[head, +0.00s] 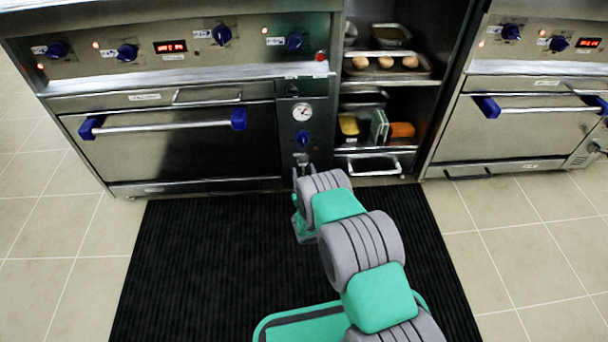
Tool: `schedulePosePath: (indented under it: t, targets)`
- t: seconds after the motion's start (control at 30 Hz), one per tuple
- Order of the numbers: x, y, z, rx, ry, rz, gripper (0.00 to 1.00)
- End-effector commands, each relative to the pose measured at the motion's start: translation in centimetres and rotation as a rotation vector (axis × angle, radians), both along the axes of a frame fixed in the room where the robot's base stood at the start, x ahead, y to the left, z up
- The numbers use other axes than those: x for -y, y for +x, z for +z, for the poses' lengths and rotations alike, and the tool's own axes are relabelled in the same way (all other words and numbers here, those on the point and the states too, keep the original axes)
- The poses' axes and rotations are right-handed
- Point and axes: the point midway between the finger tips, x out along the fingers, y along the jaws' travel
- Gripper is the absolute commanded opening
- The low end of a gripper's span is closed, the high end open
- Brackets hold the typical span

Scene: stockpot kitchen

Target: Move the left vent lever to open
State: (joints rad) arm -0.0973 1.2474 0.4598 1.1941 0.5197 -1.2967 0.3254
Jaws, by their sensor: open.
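The left oven's narrow side panel (287,118) carries a round gauge, a blue knob and small fittings at its foot. The left vent lever cannot be made out clearly; the small metal parts low on this panel, just beyond my gripper, may include it. My gripper (300,172) is at the foot of this panel, at the far end of my grey and green arm. It is open. Its fingers are small and partly hidden by my wrist, and I cannot tell whether they touch anything.
The left oven door (180,150) has a long bar handle with blue ends. An open shelf unit (345,80) with trays and food stands right of the panel. The right oven (520,130) is beyond it. A black ribbed mat (200,260) covers the floor; the tiles are clear.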

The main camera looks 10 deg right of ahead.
Motion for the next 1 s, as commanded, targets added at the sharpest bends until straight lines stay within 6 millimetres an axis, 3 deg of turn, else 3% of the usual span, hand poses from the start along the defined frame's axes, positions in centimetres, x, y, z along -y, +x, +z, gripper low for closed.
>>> schedulePosePath:
  t: [0.27,0.87,1.0]
  targets:
    - [0.02,0.17,0.0,-0.001,0.0,0.0,0.5]
    - [0.16,0.15,0.01,-0.001,0.0,-0.002,0.01]
    - [0.25,0.15,0.0,-0.001,-0.001,-0.003,0.0]
